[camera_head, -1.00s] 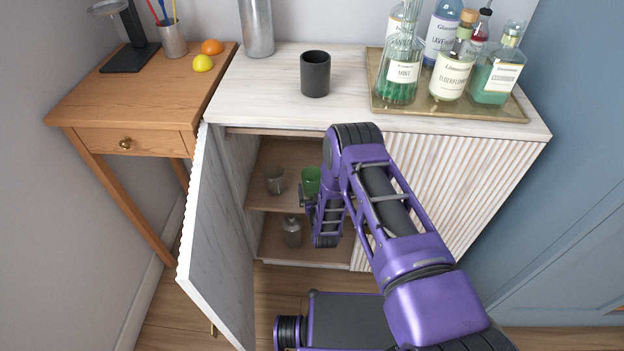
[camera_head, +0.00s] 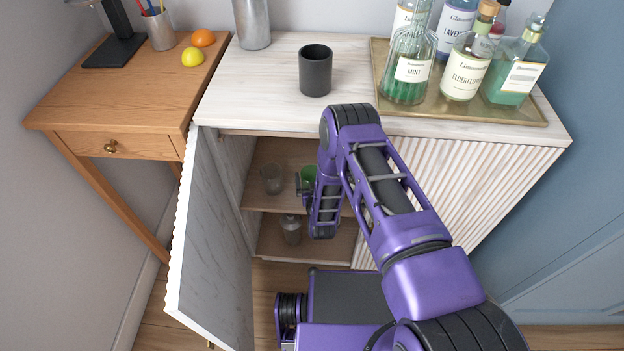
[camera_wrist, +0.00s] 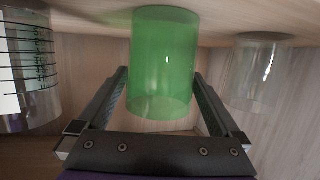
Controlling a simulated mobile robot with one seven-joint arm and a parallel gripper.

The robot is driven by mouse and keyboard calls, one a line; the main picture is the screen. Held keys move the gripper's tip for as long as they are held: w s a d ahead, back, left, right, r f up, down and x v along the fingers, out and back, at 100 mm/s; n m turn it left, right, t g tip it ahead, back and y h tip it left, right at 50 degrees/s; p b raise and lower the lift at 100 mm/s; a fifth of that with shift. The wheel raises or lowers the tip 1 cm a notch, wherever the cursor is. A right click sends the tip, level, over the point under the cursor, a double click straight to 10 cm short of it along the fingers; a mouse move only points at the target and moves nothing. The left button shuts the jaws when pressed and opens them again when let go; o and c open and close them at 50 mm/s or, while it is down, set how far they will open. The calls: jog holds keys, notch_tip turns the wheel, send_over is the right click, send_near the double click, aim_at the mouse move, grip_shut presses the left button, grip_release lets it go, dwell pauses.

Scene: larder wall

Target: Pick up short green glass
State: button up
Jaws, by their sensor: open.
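The short green glass (camera_head: 310,173) stands on the upper shelf inside the open cabinet, partly hidden by my arm in the head view. In the wrist view the green glass (camera_wrist: 163,62) appears upside down, with the shelf at the top of the picture. My gripper (camera_wrist: 162,78) is open, with one finger on each side of the glass in that view. Gaps show between the fingers and the glass's lower picture end. In the head view my gripper (camera_head: 304,188) is at the shelf, beside the green glass and mostly hidden by the arm.
A clear glass (camera_head: 271,179) stands left of the green one; a marked clear vessel (camera_wrist: 28,70) is on its other side. A grey bottle (camera_head: 291,229) stands on the lower shelf. The open door (camera_head: 212,240) flanks the left. A black cup (camera_head: 315,70) stands on top.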

jog(key=shift+s, duration=0.1)
jog(key=shift+c, duration=0.2)
jog(key=shift+r, duration=0.1)
jog(key=c, duration=1.3)
